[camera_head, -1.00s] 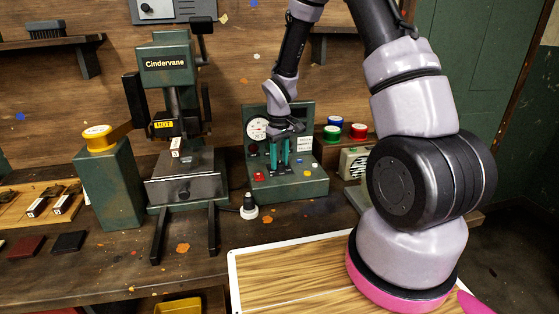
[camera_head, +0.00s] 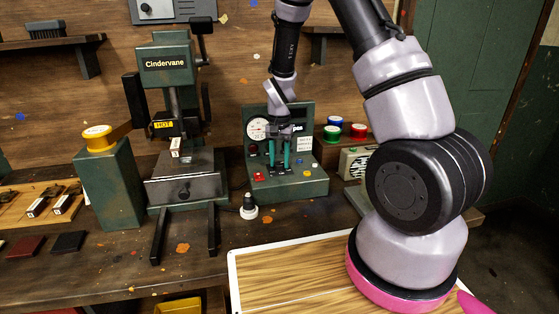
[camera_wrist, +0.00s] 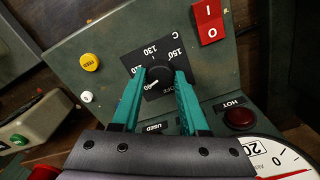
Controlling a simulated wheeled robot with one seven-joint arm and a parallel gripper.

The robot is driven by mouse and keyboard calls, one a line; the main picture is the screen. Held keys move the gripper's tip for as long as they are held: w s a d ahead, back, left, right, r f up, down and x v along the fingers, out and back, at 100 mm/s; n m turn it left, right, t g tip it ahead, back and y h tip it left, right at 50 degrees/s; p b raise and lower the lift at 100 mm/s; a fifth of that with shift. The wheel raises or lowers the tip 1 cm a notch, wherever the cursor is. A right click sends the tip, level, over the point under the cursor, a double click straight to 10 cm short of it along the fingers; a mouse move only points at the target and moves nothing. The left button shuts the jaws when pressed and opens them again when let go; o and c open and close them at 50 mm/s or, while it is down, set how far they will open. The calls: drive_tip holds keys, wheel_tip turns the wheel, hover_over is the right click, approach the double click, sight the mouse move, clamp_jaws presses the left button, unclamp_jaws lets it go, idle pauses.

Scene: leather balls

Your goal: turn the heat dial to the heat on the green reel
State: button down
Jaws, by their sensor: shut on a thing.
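The heat dial (camera_wrist: 154,86) is a black round knob on a black square plate with white numbers, among them 130 and 150, on the green control box (camera_head: 312,186). My gripper (camera_wrist: 159,76) has its two teal fingers shut on the heat dial, one on each side. In the head view my gripper (camera_head: 279,164) is in front of the box's upright panel and hides the dial. The green reel (camera_head: 331,133) stands on a ledge right of the box, beside a blue reel (camera_head: 335,122) and a red reel (camera_head: 358,130). No heat marking on the green reel is readable.
The panel also carries a red I/O switch (camera_wrist: 208,22), a yellow button (camera_wrist: 90,62), a red HOT lamp (camera_wrist: 240,117) and a white gauge (camera_wrist: 275,160). The Cindervane press (camera_head: 168,75) stands left of the box. A black-and-white knob-like tool (camera_head: 249,207) stands on the bench in front.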

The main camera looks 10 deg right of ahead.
sight(279, 163)
drive_tip(key=m, duration=0.4)
drive_tip(key=shift+m, duration=0.3)
drive_tip(key=m, duration=0.4)
drive_tip(key=shift+m, duration=0.3)
drive_tip(key=shift+c, duration=2.1)
unclamp_jaws()
wheel_tip(279, 163, up, 11)
drive_tip(key=shift+f, duration=0.15)
